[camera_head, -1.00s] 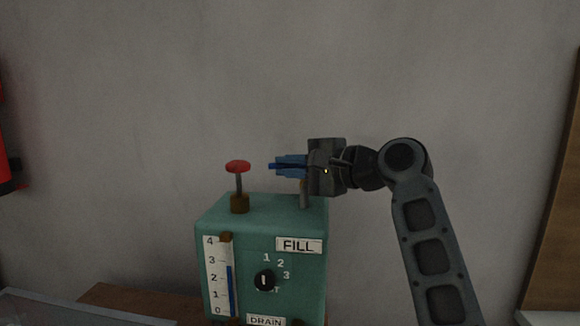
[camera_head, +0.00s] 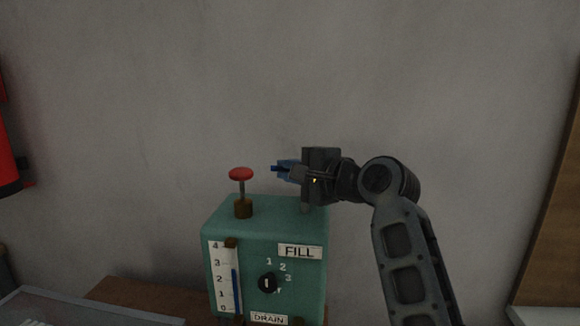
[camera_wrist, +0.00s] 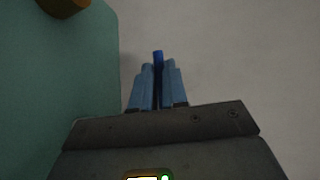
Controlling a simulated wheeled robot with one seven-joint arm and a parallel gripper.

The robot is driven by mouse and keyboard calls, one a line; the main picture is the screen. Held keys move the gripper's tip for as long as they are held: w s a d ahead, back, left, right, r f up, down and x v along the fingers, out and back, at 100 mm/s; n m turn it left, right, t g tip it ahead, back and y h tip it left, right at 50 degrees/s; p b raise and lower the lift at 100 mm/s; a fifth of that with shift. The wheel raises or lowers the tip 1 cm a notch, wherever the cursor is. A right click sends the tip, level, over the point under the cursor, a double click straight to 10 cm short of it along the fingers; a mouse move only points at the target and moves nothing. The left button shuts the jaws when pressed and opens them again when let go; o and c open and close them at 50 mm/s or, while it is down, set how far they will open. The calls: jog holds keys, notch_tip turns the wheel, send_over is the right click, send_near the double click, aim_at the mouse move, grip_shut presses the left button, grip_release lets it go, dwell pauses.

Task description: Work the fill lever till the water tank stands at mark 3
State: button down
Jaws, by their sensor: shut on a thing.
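The water tank (camera_head: 220,215) is a green box with a FILL label (camera_head: 299,252) and a DRAIN label (camera_head: 269,319) on its front. In the wrist view, my gripper (camera_wrist: 158,70) is shut on a dark blue handle (camera_wrist: 158,57), apparently the fill lever's. The lever's lower part is mostly hidden behind my wrist.
A red-topped plunger (camera_head: 241,174) stands on the tank's left top. A black dial (camera_head: 267,283) with numbers sits on the front. A red cylinder (camera_head: 6,160) is at the left edge, a wooden panel (camera_head: 556,200) at right. The wall above is bare.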

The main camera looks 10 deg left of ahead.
jog(key=c, duration=1.4)
grip_release()
jog(key=shift+b+v, duration=0.45)
jog(key=shift+v, duration=3.45)
jog(key=shift+c, duration=0.5)
